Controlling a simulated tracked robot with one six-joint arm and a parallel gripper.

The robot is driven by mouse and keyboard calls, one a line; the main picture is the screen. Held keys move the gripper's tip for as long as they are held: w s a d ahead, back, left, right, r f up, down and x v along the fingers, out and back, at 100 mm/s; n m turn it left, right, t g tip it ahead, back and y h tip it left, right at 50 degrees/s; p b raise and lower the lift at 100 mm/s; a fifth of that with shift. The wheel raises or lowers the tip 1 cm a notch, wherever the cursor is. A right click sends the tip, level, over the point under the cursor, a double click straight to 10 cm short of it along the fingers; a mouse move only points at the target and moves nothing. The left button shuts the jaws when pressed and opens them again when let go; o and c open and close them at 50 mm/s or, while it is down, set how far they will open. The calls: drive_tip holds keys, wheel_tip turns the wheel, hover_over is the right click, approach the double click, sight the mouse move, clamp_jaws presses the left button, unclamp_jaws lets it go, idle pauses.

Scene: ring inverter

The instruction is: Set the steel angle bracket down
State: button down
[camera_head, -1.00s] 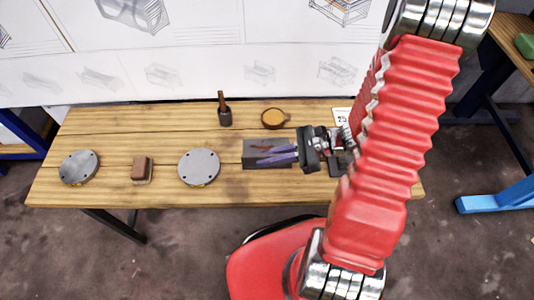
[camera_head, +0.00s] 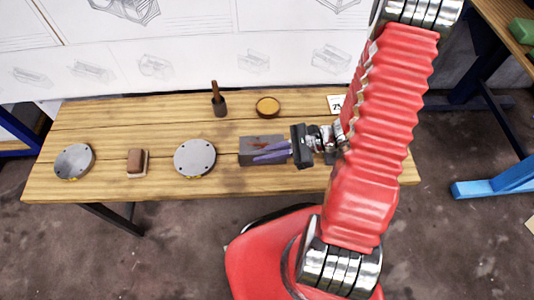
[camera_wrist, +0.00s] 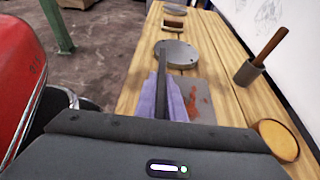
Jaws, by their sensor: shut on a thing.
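The steel angle bracket (camera_head: 249,145) is a grey L-shaped piece with a reddish rust mark on its flat flange. In the wrist view that flange (camera_wrist: 202,98) lies to the right of the fingers. My gripper (camera_head: 270,154) is shut on the bracket's upright flange, a thin dark strip between the purple fingers (camera_wrist: 162,98). The bracket is level and low over the right half of the wooden table (camera_head: 110,118). I cannot tell whether its underside touches the wood.
A round steel plate (camera_head: 194,158) lies left of the bracket. Further left are a brown block (camera_head: 137,160) and another round plate (camera_head: 74,161). Behind are a dark pot with a wooden handle (camera_head: 219,104) and a shallow amber dish (camera_head: 267,106). Bare wood shows between them.

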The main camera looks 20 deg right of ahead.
drive_tip(key=shift+f, duration=2)
drive_tip(key=c, duration=1.8)
unclamp_jaws()
drive_tip(key=shift+f, duration=0.15)
drive_tip(key=shift+c, duration=0.2)
drive_tip(key=shift+d, duration=0.1)
drive_tip(key=v, duration=1.2)
